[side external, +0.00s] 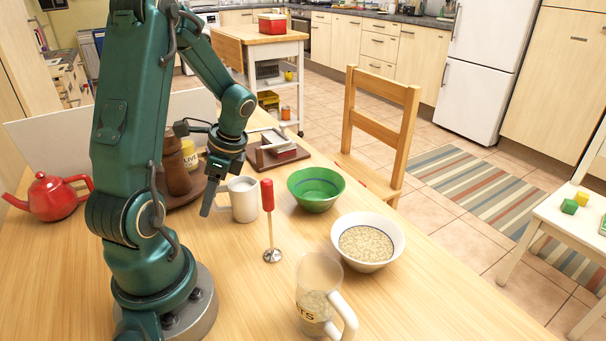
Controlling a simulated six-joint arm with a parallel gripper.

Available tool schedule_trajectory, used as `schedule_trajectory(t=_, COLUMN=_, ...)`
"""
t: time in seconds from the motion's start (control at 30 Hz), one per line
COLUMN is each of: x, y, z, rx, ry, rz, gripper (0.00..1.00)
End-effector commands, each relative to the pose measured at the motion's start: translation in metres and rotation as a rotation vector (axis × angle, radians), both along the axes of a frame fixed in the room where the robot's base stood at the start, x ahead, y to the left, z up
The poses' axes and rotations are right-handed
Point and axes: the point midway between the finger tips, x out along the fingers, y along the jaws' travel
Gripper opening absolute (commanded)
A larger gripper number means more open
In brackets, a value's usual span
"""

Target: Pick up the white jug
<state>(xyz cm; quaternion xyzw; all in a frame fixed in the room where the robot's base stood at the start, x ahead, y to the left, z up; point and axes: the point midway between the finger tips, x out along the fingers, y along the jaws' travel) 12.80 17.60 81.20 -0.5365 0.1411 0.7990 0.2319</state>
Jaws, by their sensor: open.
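A small white jug or mug (243,200) with a handle on its left stands upright on the wooden table, near the middle. My gripper (209,198) is open and points down at the left of this white vessel, close to its handle side. One finger shows clearly; the other is mostly hidden, and I cannot tell whether either touches the vessel. A larger clear-looking jug (312,302) with a white handle and part of a label stands at the front of the table, apart from my gripper.
A red-handled hand blender (268,196) stands upright just right of the white vessel. A green bowl (316,205) and a white bowl (348,255) of grainy food stand further right. A red teapot (54,198) is at left.

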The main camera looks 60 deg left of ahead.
Motion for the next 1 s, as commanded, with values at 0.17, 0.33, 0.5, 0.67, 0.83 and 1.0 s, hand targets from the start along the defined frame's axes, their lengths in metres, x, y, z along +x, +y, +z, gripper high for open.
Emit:
schedule_trajectory(t=0.17, x=-0.0013, y=0.0008, z=-0.0042, rx=-0.001, ry=-0.002, rz=0.0, gripper=0.55)
schedule_trajectory(t=0.33, x=-0.0012, y=0.0008, z=-0.004, rx=0.0, ry=-0.002, rz=0.0, gripper=0.48)
schedule_trajectory(t=0.5, x=-0.0011, y=0.0008, z=-0.0039, rx=0.0, ry=-0.001, rz=0.0, gripper=0.0)
schedule_trajectory(t=0.67, x=-0.001, y=0.001, z=-0.0038, rx=0.0, ry=-0.002, rz=0.0, gripper=0.0)
schedule_trajectory(t=0.83, x=-0.0009, y=0.001, z=-0.0038, rx=0.001, ry=-0.003, rz=-0.001, gripper=0.0)
schedule_trajectory(t=1.0, x=-0.0009, y=0.001, z=-0.0037, rx=0.001, ry=-0.003, rz=-0.001, gripper=0.0)
